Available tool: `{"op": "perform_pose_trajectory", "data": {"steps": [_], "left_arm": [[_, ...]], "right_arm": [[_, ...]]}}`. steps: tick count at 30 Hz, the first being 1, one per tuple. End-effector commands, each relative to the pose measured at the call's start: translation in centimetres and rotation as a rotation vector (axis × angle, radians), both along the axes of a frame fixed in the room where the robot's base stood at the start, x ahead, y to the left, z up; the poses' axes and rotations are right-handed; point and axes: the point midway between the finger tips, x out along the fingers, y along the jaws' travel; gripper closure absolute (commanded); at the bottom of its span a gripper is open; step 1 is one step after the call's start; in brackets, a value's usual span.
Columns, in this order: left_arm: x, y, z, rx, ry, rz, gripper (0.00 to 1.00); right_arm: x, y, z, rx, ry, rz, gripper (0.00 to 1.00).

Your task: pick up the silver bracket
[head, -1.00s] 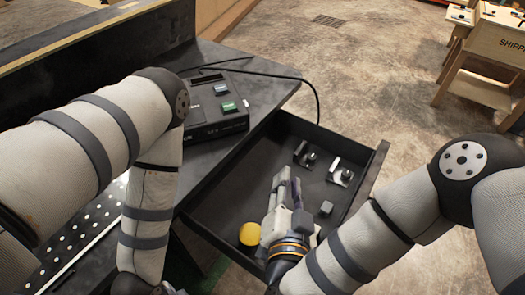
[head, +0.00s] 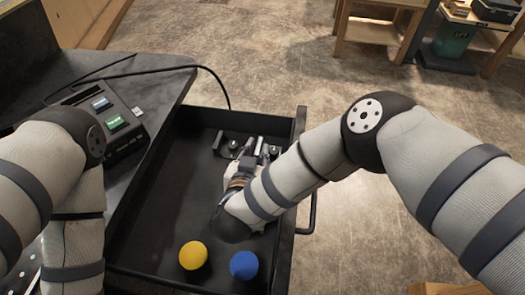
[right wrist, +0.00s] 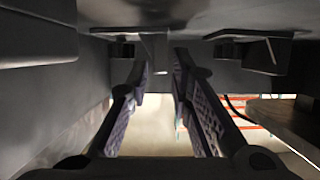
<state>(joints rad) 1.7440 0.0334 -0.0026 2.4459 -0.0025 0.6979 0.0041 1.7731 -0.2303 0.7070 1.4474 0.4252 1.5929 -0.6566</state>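Two silver brackets stand at the far end of the open black drawer (head: 160,195): a left bracket (head: 230,145) and a right one, largely hidden by my right gripper. My right gripper (head: 259,148) is low in the drawer, its fingers pointing at the right bracket. In the right wrist view the fingers (right wrist: 160,85) are apart with a visible gap; a dark grey shape (right wrist: 155,50) shows beyond their tips, and I cannot tell if they touch it. My left arm is at the left edge; its gripper is out of view.
A yellow ball (head: 193,255) and a blue ball (head: 244,265) lie in the near part of the drawer. A black console (head: 115,122) with a cable sits on the dark table left of the drawer. The drawer's right wall and handle (head: 309,212) are beside my right arm.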

Motion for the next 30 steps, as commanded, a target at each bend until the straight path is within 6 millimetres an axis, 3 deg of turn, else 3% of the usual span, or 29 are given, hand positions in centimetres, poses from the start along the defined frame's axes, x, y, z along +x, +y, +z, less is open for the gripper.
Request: {"op": "perform_pose_trajectory", "data": {"steps": [8,11,21,23,30], "left_arm": [[-0.1,0.0,-0.1,0.0,0.002,-0.001,0.58],[-0.1,0.0,-0.1,0.0,0.002,-0.001,0.58],[0.0,0.0,-0.1,0.0,0.001,-0.001,0.58],[0.1,0.0,0.1,0.0,-0.005,-0.001,0.58],[1.7,0.0,1.9,-0.001,-0.055,0.001,0.58]], "right_arm": [[0.7,-0.1,-0.1,0.0,-0.002,0.001,0.8],[0.7,-0.1,-0.1,0.0,-0.002,0.001,1.0],[0.6,-0.1,0.0,0.0,-0.003,0.001,1.0],[0.7,-0.1,0.8,0.001,-0.005,0.002,1.0],[0.8,-0.1,7.3,0.0,-0.014,0.003,1.0]]}}
